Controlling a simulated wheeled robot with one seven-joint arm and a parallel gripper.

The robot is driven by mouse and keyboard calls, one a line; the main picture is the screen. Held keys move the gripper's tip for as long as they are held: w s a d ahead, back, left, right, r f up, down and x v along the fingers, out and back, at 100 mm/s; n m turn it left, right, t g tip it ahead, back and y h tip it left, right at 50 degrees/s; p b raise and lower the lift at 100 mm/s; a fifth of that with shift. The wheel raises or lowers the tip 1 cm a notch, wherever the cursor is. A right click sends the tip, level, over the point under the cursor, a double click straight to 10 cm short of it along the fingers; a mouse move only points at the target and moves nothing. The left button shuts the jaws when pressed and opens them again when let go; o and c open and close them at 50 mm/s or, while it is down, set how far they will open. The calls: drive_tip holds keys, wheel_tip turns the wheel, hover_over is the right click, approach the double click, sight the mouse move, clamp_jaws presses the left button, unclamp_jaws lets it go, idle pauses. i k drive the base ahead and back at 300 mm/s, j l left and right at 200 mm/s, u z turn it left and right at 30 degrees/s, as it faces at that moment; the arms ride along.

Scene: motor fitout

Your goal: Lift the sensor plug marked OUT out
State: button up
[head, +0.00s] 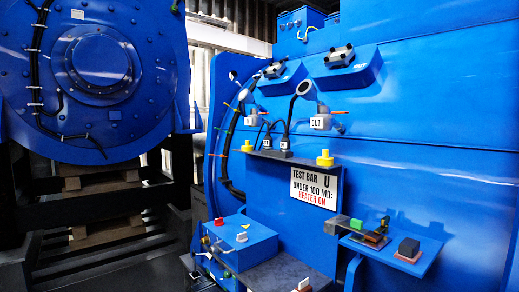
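A white tag reading OUT (317,123) is on a pale fitting on the blue motor wall, below a round grey-rimmed part (305,88). Two dark plugs with black cables stand side by side on a small ledge, a left plug (267,142) and a right plug (285,143). Each plug bears a small pale label too small to read, so I cannot tell which is marked OUT. Both appear seated on the dark block beneath them. My gripper is not in view.
Yellow knobs (325,158) flank the ledge. A test-bar sign (316,188) is below. A blue side shelf (415,258) holds a dark block (409,247) and small parts. A blue box (240,243) with coloured switches is at lower centre. Space before the ledge looks clear.

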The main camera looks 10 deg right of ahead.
sight(268, 141)
drive_tip(key=i+j+z, duration=0.25)
drive_tip(key=i+j, duration=0.2)
drive_tip(key=i+j+z, duration=0.15)
drive_tip(key=j, duration=0.25)
drive_tip(key=i+j+z, duration=0.1)
drive_tip(key=i+j, duration=0.15)
drive_tip(key=i+j+z, duration=0.15)
drive_tip(key=j, duration=0.3)
drive_tip(key=i+j+z, duration=0.1)
drive_tip(key=j, duration=0.25)
drive_tip(key=i+j+z, duration=0.15)
drive_tip(key=j, duration=0.25)
drive_tip(key=i, duration=0.05)
